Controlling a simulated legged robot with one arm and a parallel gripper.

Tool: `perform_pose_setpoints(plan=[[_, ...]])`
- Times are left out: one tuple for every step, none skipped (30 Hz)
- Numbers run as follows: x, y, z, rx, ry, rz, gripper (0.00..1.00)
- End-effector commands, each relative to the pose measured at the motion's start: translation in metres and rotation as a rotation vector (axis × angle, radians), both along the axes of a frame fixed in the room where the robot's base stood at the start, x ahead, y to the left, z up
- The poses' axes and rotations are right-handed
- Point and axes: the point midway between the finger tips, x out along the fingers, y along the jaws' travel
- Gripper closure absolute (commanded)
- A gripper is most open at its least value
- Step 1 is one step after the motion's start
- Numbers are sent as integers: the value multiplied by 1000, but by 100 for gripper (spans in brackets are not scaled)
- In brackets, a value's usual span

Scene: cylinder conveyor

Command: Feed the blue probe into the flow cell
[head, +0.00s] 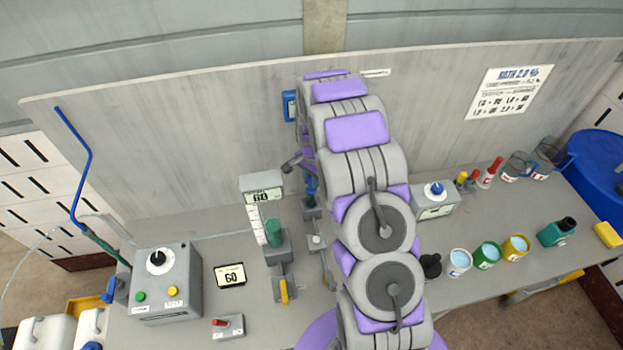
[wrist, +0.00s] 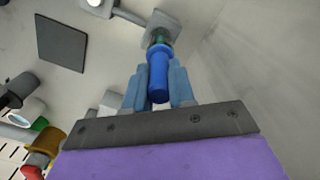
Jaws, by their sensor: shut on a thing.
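The blue probe (wrist: 158,75) stands out between the two grey-blue fingers of my gripper (wrist: 158,88) in the wrist view. My gripper is shut on it. The probe's far end meets a green ring (wrist: 158,43) by a grey block (wrist: 161,26); I cannot tell whether it is inside or only lined up. In the head view a small blue part (head: 311,186) shows beside my arm above a grey fitting (head: 312,207); my arm hides most of my gripper there. I cannot tell for certain which fitting is the flow cell.
A green cylinder on a grey base (head: 276,250) and a yellow-handled valve (head: 284,290) stand left of my arm. A control box (head: 165,284) is further left. Several open cups (head: 487,254) stand right. A back panel (head: 200,150) closes the bench's far side.

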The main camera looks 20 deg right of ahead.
Motion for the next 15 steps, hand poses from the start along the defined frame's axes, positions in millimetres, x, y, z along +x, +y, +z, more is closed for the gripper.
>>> perform_pose_setpoints(plan=[[0,0,0,0,0,0,100],[0,0,-1,0,0,0,100],[0,0,-2,0,0,0,100],[0,0,-2,0,0,0,100],[0,0,-2,0,0,0,100],[0,0,-3,0,0,0,100],[0,0,-3,0,0,0,100],[0,0,-3,0,0,0,100],[0,0,-3,0,0,0,100],[0,0,-3,0,0,0,100],[0,0,-3,0,0,0,100],[0,0,-3,0,0,0,100],[0,0,-3,0,0,0,100],[0,0,-3,0,0,0,100],[0,0,-3,0,0,0,72]])
